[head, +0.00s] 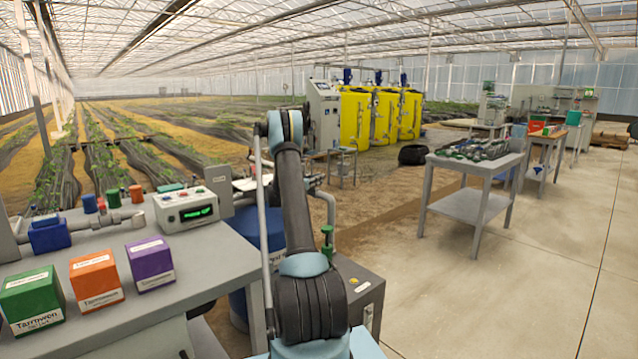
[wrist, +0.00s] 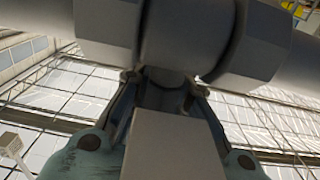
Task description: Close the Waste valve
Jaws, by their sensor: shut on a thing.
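In the wrist view, my gripper (wrist: 162,85) has its two fingers closed in on a grey part under a thick grey pipe fitting (wrist: 185,35). A flat grey bar, which looks like a valve handle (wrist: 170,145), runs from between the fingers toward the camera. No label shows on it, so I cannot tell from the pictures that it is the Waste valve. How far the handle is turned is unclear. In the head view, my arm hides the gripper and the handle.
A bench (head: 160,285) at left bears a control box (head: 185,208) and green, orange and purple cartons (head: 97,280). A green-topped fitting (head: 327,240) stands right of my arm. Yellow tanks (head: 355,118) stand behind. The concrete floor at right is clear around a grey table (head: 470,205).

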